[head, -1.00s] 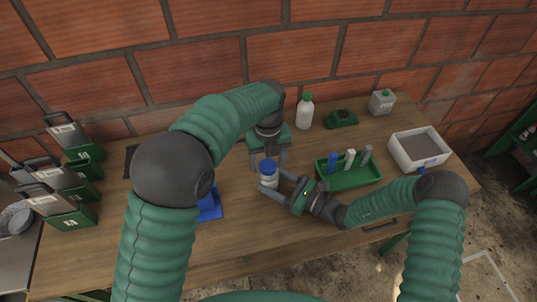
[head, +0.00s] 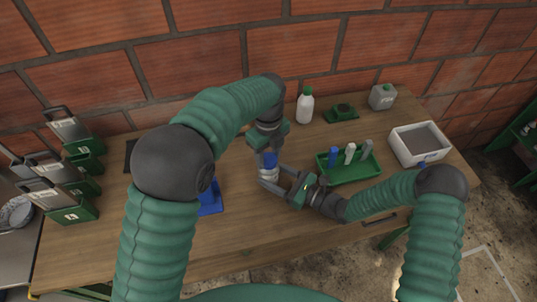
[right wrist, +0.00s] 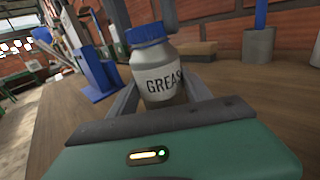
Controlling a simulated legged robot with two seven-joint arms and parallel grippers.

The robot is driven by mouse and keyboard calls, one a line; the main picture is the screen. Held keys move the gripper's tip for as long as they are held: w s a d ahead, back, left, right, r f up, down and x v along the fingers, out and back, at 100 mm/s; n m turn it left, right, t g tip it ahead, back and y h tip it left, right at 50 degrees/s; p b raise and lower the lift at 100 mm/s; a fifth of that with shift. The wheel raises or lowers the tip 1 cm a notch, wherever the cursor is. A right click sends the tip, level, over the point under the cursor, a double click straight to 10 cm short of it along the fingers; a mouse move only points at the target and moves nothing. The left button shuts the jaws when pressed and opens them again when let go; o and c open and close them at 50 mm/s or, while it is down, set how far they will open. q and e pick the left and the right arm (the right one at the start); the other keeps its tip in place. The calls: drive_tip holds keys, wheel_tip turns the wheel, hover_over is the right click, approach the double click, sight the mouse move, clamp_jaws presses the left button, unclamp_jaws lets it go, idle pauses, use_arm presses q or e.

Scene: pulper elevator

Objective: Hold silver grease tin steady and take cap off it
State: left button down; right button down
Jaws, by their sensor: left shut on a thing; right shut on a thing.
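The silver grease tin (head: 269,173) stands on the wooden bench near its middle, with its blue cap (head: 270,160) on top. In the right wrist view the tin (right wrist: 160,84) shows a pale label reading "GREAS" and the blue cap (right wrist: 146,33) sits on its neck. My right gripper (head: 273,177) comes from the right and is shut around the tin's body. My left gripper (head: 268,157) reaches down from above and is shut on the cap, its fingers partly hiding it.
A green tray (head: 355,178) with several small upright items lies to the right, beside a white bin (head: 393,146). A white bottle (head: 305,107), a green item (head: 342,113) and a grey can (head: 382,97) stand behind.

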use_arm(q)
drive_tip(key=n, duration=0.6)
drive_tip(key=shift+d+n, duration=0.1)
drive_tip(key=shift+n, duration=0.2)
drive_tip(key=n, duration=0.9)
drive_tip(key=shift+r+n, duration=0.1)
drive_tip(key=shift+n, duration=0.2)
use_arm(e)
drive_tip(key=shift+a, duration=0.1)
use_arm(q)
drive_tip(key=n, duration=0.3)
drive_tip(key=shift+d+n, duration=0.1)
drive_tip(key=shift+n, duration=0.2)
drive_tip(key=n, duration=0.9)
drive_tip(key=shift+n, duration=0.4)
use_arm(e)
drive_tip(key=shift+s, duration=0.1)
use_arm(q)
drive_tip(key=n, duration=0.5)
drive_tip(key=shift+w+n, duration=0.1)
drive_tip(key=shift+n, duration=0.2)
drive_tip(key=n, duration=0.4)
drive_tip(key=shift+r, duration=0.1)
